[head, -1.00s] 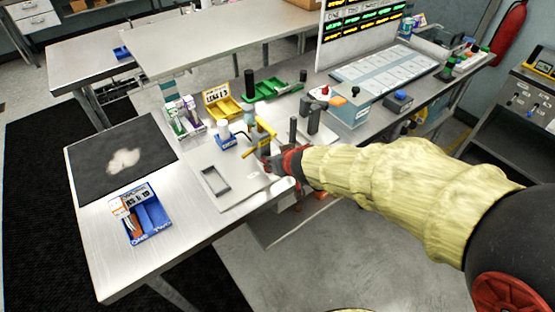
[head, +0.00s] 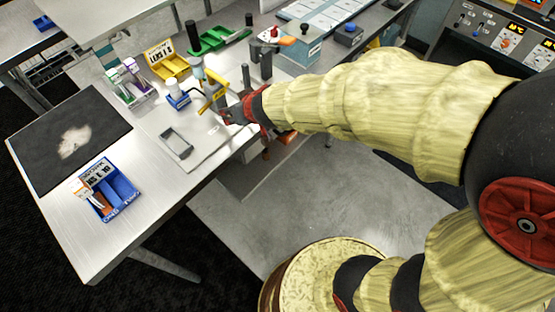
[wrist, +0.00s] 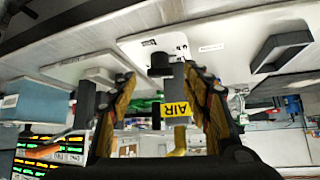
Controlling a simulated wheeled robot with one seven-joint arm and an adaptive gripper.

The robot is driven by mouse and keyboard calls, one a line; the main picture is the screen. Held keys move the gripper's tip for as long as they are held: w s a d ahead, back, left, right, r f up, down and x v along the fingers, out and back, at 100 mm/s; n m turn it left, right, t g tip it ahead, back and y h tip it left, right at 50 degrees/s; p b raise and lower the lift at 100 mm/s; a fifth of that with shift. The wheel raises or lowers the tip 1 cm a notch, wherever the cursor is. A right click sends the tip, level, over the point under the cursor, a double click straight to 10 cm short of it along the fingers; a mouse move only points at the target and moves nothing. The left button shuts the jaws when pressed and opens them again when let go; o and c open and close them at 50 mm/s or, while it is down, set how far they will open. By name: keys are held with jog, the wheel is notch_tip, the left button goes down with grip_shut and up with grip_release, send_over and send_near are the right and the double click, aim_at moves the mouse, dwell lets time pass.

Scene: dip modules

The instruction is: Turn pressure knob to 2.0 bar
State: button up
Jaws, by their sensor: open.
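My gripper (head: 230,115) is at the edge of the workbench, beside a yellow fitting with an AIR tag (head: 215,97). In the wrist view its two fingers (wrist: 162,98) stand apart and open. A dark knob-like part (wrist: 160,66) shows between them, seemingly not gripped; I cannot tell for certain that it is the pressure knob. The yellow AIR tag (wrist: 177,106) appears upside down beyond it, also between the fingers. No pressure scale or reading is legible. In the head view my gripper hides the knob.
A light plate with a dark rectangular frame (head: 177,143) lies left of my gripper. A blue tray (head: 118,192) lies front left.

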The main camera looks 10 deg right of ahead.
jog(key=shift+s+d+r, duration=0.2)
jog(key=shift+s+r, duration=0.2)
jog(key=shift+s, duration=0.2)
jog(key=s+d, duration=0.3)
jog(key=s, duration=0.6)
jog(key=s+d, duration=0.3)
jog(key=s, duration=0.6)
jog(key=shift+s, duration=0.35)
